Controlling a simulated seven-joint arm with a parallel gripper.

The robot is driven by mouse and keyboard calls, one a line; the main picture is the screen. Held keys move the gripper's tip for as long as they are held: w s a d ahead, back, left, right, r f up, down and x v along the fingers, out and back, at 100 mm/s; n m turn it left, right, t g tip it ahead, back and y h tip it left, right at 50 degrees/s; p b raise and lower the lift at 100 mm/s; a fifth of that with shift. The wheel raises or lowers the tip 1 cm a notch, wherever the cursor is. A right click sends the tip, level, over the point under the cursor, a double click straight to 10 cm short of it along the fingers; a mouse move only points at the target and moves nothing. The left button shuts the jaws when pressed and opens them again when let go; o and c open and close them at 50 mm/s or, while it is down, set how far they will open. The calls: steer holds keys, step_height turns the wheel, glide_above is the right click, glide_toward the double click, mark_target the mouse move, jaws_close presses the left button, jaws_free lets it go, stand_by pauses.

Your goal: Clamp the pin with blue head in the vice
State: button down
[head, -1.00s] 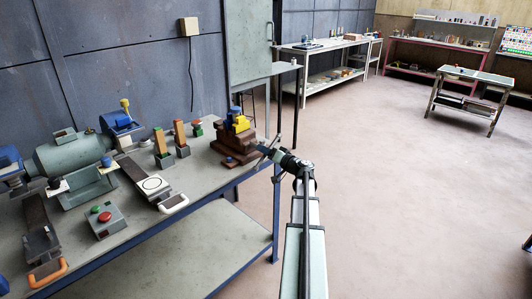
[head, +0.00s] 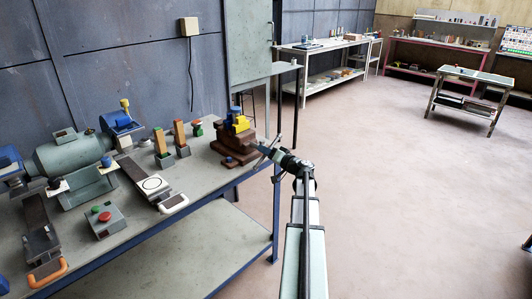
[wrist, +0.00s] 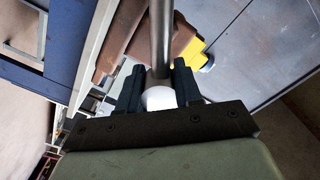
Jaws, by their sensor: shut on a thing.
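The brown vice (head: 232,152) stands on the near workbench, at its far right corner. Yellow parts (head: 241,124) sit on top of it, and the pin's blue head (head: 236,110) shows above them. In the wrist view the blue head (wrist: 207,63) is beside the yellow part, and the pin's shaft is hidden. My gripper (head: 268,150) is at the right side of the vice. It is shut on a grey bar (wrist: 160,40) with a white ball end (wrist: 159,98), which looks like the vice handle. The ball sits between the two dark fingers.
The workbench (head: 200,190) also holds a green motor (head: 72,155), orange upright blocks (head: 180,133), a button box (head: 104,221) and a plate with a white handle (head: 152,184). Open floor (head: 400,180) lies to the right of my arm.

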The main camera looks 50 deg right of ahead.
steer(key=m, duration=1.7)
steer(key=shift+r+m, duration=0.1)
steer(key=shift+m, duration=0.3)
steer(key=m, duration=0.5)
steer(key=shift+m, duration=0.3)
steer(key=c, duration=0.8)
jaws_free()
